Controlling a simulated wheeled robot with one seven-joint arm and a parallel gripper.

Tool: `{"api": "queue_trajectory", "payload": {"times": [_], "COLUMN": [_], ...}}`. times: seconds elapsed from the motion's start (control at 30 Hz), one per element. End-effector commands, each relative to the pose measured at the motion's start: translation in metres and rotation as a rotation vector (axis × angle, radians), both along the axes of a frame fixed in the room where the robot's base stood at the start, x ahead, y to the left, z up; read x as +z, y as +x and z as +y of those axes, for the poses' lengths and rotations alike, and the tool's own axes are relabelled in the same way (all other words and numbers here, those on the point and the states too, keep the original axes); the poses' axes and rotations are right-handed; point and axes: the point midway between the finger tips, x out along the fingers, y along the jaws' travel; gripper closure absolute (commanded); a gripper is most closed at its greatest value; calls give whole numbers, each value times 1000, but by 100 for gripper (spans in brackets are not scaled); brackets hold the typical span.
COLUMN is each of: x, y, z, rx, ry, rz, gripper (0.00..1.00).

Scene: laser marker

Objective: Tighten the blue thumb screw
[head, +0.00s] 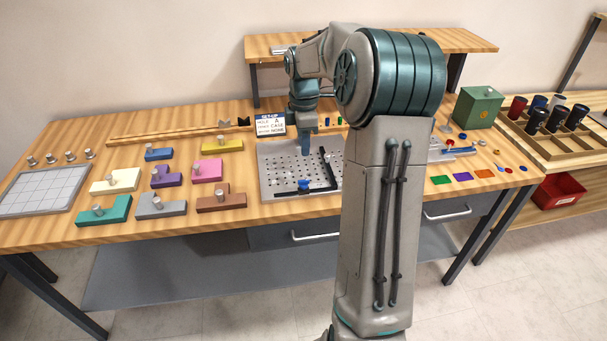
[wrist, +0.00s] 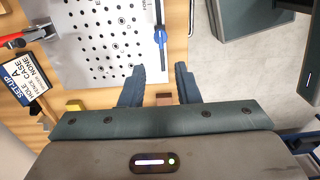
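The blue thumb screw (head: 305,185) sits on the black fence (head: 322,188) near the front edge of the perforated plate (head: 270,165). In the wrist view, the blue thumb screw (wrist: 160,37) shows on a dark bar along the right side of the plate (wrist: 95,60). My gripper (head: 306,150) is above the plate, behind the screw in the head view. In the wrist view, my gripper (wrist: 159,68) has its two fingers apart with nothing held between them. The screw is beyond the fingertips, and no contact with it shows.
A set-up sign (head: 270,124) stands behind the plate. Coloured blocks (head: 158,205) with metal knobs lie to the left. A green box (head: 477,107) stands at the back right. My arm hides part of the bench right of the plate.

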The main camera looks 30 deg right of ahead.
Motion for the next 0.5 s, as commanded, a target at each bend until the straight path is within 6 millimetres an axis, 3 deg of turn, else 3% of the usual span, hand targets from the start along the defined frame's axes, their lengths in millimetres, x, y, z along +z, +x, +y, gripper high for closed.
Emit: {"api": "queue_trajectory", "payload": {"times": [0.3,0.5], "x": [-68,-101], "y": [-1,-1], "z": [1,1], "rx": [0,-2], "ry": [3,1], "rz": [5,4], "gripper": [71,71]}}
